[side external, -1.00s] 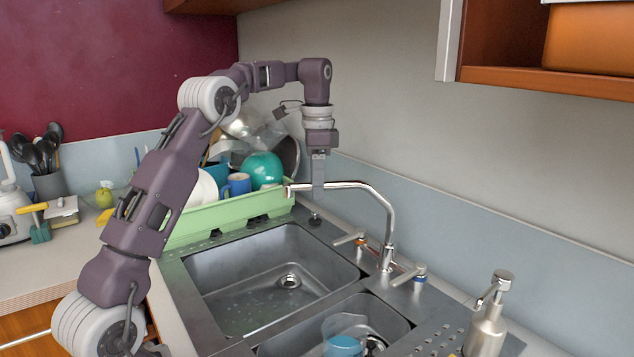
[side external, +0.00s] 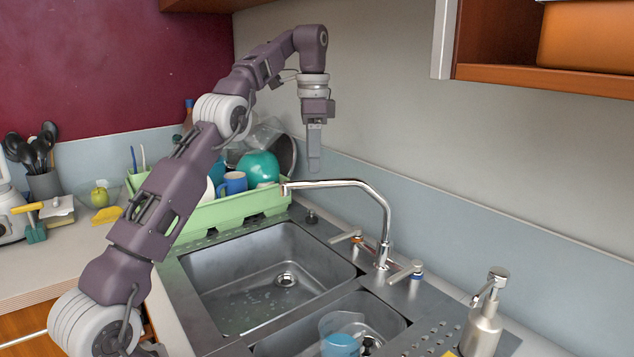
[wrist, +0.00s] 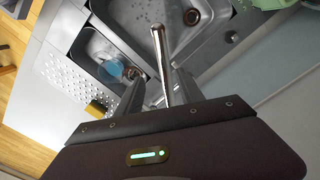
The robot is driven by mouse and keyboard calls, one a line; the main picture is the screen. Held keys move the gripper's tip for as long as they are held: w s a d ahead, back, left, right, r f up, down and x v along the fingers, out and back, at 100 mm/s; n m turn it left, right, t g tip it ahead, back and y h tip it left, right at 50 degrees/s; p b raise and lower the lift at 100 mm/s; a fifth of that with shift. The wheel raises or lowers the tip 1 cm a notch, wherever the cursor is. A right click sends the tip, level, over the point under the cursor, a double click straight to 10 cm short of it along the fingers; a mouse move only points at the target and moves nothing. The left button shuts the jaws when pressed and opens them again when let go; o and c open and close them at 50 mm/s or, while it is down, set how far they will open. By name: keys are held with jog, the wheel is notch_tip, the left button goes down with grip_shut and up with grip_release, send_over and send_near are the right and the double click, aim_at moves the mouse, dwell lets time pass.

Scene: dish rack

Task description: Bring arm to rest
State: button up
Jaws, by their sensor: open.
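My gripper (side external: 314,168) hangs pointing down above the back of the sink, behind the faucet spout and to the right of the dish rack. In the side view its fingers overlap, so the gap is hard to see there. In the wrist view my gripper (wrist: 157,92) has its two fingers apart with nothing held, and the faucet (wrist: 160,50) shows between them, below. The faucet (side external: 383,215) stands at the sink's back edge with its spout reaching left.
A green dish rack (side external: 240,208) with a teal bowl (side external: 258,167) and blue mug (side external: 233,183) stands behind the sink basin (side external: 215,285). A soap dispenser (side external: 482,325) is at front right. A blue cup (side external: 341,344) sits in the smaller basin. A wooden shelf (side external: 540,78) hangs at upper right.

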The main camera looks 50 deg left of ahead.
jog(key=s+d+r+n+t, duration=0.3)
jog(key=s+d+r, duration=0.4)
jog(key=s+d, duration=0.4)
jog(key=s+d+f+n+t, duration=0.1)
jog(key=s+d+f, duration=0.3)
jog(key=s, duration=0.5)
jog(key=s+d+f+n+t, duration=0.1)
jog(key=s+d+f+n, duration=0.1)
jog(key=s+d+f, duration=0.3)
jog(key=s+f, duration=0.3)
jog(key=s, duration=0.2)
jog(key=shift+s+d+f+t, duration=0.25)
jog(key=shift+d+f+t, duration=0.05)
jog(key=shift+f, duration=0.05)
